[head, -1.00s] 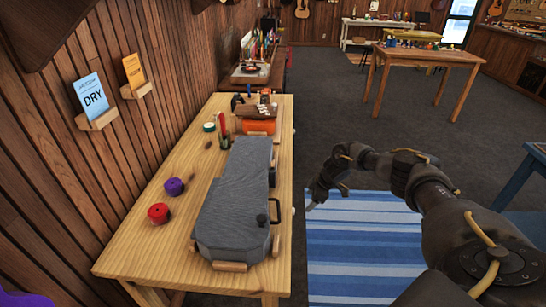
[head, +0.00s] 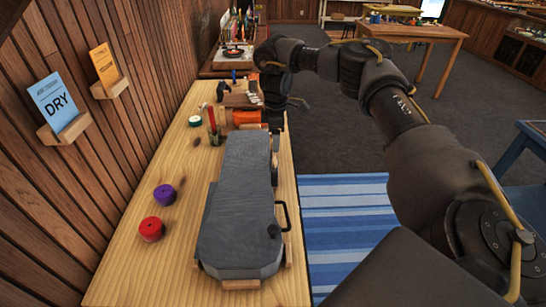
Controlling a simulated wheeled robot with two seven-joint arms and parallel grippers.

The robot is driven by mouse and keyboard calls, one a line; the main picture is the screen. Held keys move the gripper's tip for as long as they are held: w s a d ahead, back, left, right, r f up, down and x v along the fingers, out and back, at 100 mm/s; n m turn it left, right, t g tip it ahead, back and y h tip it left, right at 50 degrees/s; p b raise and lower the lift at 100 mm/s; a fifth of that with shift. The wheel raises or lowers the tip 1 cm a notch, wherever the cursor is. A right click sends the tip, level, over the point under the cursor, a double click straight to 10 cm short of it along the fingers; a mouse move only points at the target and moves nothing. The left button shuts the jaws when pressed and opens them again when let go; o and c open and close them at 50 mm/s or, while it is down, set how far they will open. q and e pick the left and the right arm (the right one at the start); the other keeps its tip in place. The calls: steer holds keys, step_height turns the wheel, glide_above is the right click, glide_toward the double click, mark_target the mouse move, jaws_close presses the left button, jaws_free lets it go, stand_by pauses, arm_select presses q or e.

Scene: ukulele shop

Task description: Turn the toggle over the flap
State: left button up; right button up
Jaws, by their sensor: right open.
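A grey fabric-covered case (head: 238,205) lies on the wooden bench, its long side running away from me. A small dark knob (head: 273,231) sits at its near right edge and may be the toggle. A dark handle (head: 285,215) stands out beside it on the right side. I cannot make out a separate flap. My right gripper (head: 276,122) points down by the far right end of the case, well beyond the knob. Its jaws are open, small and dark in this view; whether they touch the case is unclear. My left gripper is out of view.
The wooden bench (head: 130,255) holds a red roll (head: 151,229) and a purple roll (head: 165,195) left of the case. An orange cylinder (head: 243,118) and small tools stand beyond it. Wall cards (head: 58,103) hang left. A blue striped rug (head: 340,225) lies right.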

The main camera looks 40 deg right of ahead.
glide_above(275, 161)
step_height(275, 161, down, 4)
steer(key=shift+d+f, duration=0.1)
step_height(275, 161, down, 4)
steer(key=shift+w+r, duration=0.15)
steer(key=shift+r, duration=0.05)
steer(key=shift+f, duration=0.85)
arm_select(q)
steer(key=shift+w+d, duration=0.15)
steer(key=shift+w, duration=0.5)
arm_select(e)
steer(key=c, duration=1)
